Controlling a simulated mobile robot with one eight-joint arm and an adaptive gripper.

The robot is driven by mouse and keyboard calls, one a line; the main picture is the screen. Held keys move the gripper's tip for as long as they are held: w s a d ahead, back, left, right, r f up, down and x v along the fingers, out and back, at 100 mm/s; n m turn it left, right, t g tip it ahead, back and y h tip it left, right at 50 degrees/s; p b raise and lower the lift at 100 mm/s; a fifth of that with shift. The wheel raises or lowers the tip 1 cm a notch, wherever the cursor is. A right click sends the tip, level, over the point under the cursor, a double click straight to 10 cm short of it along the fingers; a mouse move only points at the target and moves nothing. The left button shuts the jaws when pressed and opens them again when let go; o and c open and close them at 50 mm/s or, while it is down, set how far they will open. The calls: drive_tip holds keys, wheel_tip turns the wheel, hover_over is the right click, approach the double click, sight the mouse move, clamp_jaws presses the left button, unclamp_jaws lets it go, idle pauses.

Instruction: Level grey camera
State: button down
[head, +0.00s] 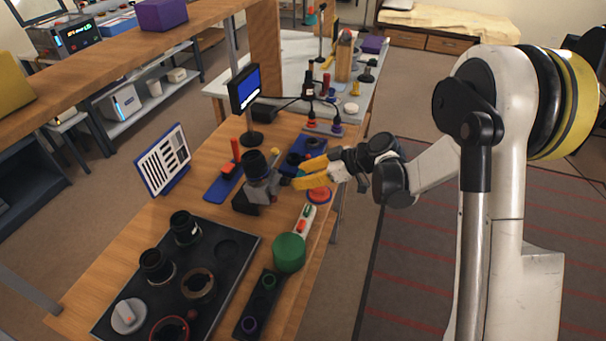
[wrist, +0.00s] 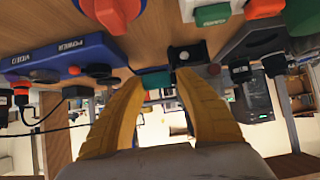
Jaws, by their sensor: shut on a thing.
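The grey camera (head: 263,186) stands in the middle of the bench in the head view. Its black lens barrel (head: 254,163) points up, and a black block (head: 245,204) is at its foot. A small yellow part sticks out on its right. My gripper (head: 295,181) reaches in from the right, its yellow fingers at the camera's right side. In the wrist view the fingers (wrist: 157,78) converge with a narrow gap. They are shut on part of the camera, but the exact grip point is unclear. I cannot tell whether the camera is level.
A dark tray (head: 222,314) with lens parts lies at the front left. A small monitor (head: 245,90) stands behind, and a striped chart (head: 163,160) stands at the left.

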sight(271, 161)
drive_tip(key=shift+w+a+r+g+h+p, duration=0.15)
drive_tip(key=shift+a+r+h+p, duration=0.05)
drive_tip(key=shift+r+h+p, duration=0.35)
drive_tip(key=shift+w+a+r+g+h+p, duration=0.1)
drive_tip(key=shift+w+a+r+h+p, duration=0.1)
drive_tip(key=shift+r+h+p, duration=0.4)
drive_tip(key=shift+w+a+r+g+h+p, duration=0.15)
drive_tip(key=shift+a+r+h+p, duration=0.15)
drive_tip(key=shift+p, duration=0.4)
drive_tip(key=shift+w+a+r+g+h+p, duration=0.4)
drive_tip(key=shift+a+r+h+p, duration=0.25)
drive_tip(key=shift+a+h+p, duration=0.45)
drive_tip(key=shift+w+a+r+g+h+p, duration=0.35)
drive_tip(key=shift+a+r+g+h+p, duration=0.35)
drive_tip(key=shift+h, duration=0.7)
drive_tip(key=shift+w+a+r+g+h+p, duration=0.35)
drive_tip(key=shift+a+r+h+p, duration=0.25)
drive_tip(key=shift+a+h+p, duration=0.45)
drive_tip(key=shift+w+a+r+h, duration=0.1)
drive_tip(key=shift+w+a+h, duration=0.05)
drive_tip(key=shift+a, duration=0.3)
drive_tip(key=shift+w+a+r+h, duration=0.1)
drive_tip(key=shift+a+h, duration=0.05)
drive_tip(key=shift+a, duration=0.25)
drive_tip(key=shift+w+a+f, duration=0.1)
drive_tip(key=shift+w+a, duration=0.1)
drive_tip(key=shift+a, duration=0.4)
drive_tip(key=shift+w+a+f, duration=0.1)
drive_tip(key=shift+w+a, duration=0.1)
drive_tip(key=shift+a, duration=0.45)
